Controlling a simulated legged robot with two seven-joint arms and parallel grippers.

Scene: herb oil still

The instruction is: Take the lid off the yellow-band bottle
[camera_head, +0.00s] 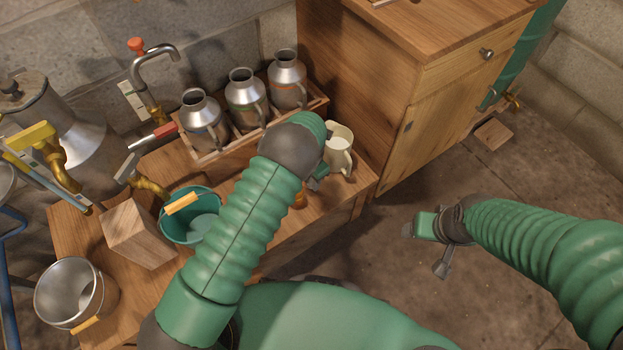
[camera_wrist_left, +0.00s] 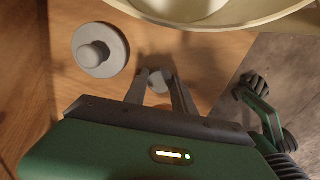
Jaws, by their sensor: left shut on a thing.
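Three metal bottles stand upright in a wooden rack, the left one (camera_head: 202,118), the middle one (camera_head: 246,98) and the right one (camera_head: 287,80), which has an orange-red band. I cannot make out a yellow band on any of them. My left gripper (camera_wrist_left: 160,82) is low beside the cream jug and shut on a small grey thing (camera_wrist_left: 158,80), mostly hidden between the fingertips. A grey round lid with a knob (camera_wrist_left: 100,50) lies apart from the fingers on the wood. My right gripper (camera_head: 425,232) is over the floor; its jaw opening is unclear.
The cream jug (camera_head: 338,150) stands by the cabinet (camera_head: 400,100); its rim also shows in the wrist view (camera_wrist_left: 250,15). A teal bucket (camera_head: 178,222), a wooden block (camera_head: 135,232) and a metal pail (camera_head: 70,290) crowd the left. The tap (camera_head: 150,65) rises behind. Floor at right is mostly clear.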

